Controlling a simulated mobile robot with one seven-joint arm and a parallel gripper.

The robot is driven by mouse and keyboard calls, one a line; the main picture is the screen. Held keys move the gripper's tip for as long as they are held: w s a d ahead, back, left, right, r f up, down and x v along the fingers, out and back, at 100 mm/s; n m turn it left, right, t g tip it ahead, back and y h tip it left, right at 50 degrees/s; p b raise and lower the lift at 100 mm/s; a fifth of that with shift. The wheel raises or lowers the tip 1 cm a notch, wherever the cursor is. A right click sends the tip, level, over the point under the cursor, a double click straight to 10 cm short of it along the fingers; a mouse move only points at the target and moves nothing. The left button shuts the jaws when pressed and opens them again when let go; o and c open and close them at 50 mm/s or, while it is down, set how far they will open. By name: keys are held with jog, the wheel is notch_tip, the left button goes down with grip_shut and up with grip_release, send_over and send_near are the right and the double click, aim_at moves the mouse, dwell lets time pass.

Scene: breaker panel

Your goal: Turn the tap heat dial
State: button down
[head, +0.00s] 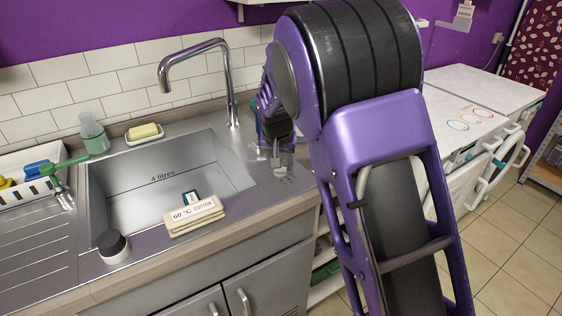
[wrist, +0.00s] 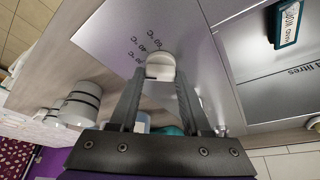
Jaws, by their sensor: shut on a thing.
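The tap heat dial (wrist: 160,65) is a round, pale knob on the steel sink top, with "°C" markings (wrist: 152,46) printed beside it in the wrist view. My gripper (wrist: 162,78) has one finger on each side of the dial and is shut on it. In the head view my gripper (head: 279,163) reaches down to the right end of the sink top and hides most of the dial; faint markings (head: 287,181) show just in front. The curved metal tap (head: 230,90) stands behind the sink. I cannot read which mark the dial points to.
The sink basin (head: 150,180) reads "4 litres". Soap (head: 144,131) sits behind. White appliances (head: 480,125) stand to the right.

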dwell(0.4)
jog(key=shift+c, duration=1.8)
grip_release()
jog(key=shift+r, duration=0.15)
jog(key=p+v, duration=0.1)
jog(key=v, duration=1.6)
jog(key=shift+p, duration=0.35)
jog(key=shift+r, duration=0.1)
